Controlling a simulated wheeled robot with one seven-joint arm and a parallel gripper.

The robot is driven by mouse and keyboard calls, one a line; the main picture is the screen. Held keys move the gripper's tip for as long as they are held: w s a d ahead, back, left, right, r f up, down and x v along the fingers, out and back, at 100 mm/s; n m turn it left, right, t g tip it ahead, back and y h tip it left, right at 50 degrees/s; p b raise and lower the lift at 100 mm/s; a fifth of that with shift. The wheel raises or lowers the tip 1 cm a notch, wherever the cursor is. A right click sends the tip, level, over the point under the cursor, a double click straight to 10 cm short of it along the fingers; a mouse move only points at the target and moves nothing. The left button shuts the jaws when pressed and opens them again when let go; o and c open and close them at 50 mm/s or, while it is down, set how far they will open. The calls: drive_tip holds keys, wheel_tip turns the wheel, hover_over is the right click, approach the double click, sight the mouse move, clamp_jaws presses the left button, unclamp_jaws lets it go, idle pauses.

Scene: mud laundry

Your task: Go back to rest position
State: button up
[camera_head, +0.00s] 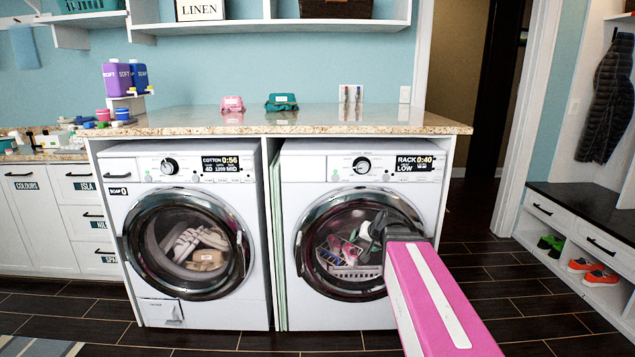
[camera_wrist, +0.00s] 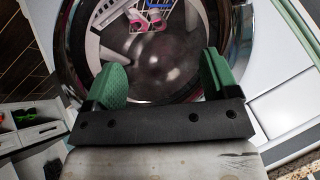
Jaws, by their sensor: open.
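My gripper (camera_wrist: 163,88) is open, its two green fingers apart with nothing between them. In the wrist view it faces the round door of the right machine, the dryer (camera_head: 308,172). In the head view my pink arm reaches in from the lower right and hides part of that door; the fingers are hard to make out there. Behind the door glass a white rack (camera_head: 352,271) holds pink shoes (camera_head: 349,250), which also show in the wrist view (camera_wrist: 140,22). I cannot tell whether the fingers touch the door.
A shoe bench (camera_head: 590,215) stands at the right. Dark floor (camera_head: 500,290) is open between dryer and bench.

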drive_tip(key=s+d+f+n+g+h, duration=0.1)
drive_tip(key=s+f+g, duration=0.6)
drive_tip(key=s+f, duration=0.9)
drive_tip(key=s+n+h, duration=0.1)
drive_tip(key=h, duration=0.1)
drive_tip(key=shift+d+h, duration=0.2)
drive_tip(key=shift+h, duration=0.2)
drive_tip(key=shift+s, duration=0.1)
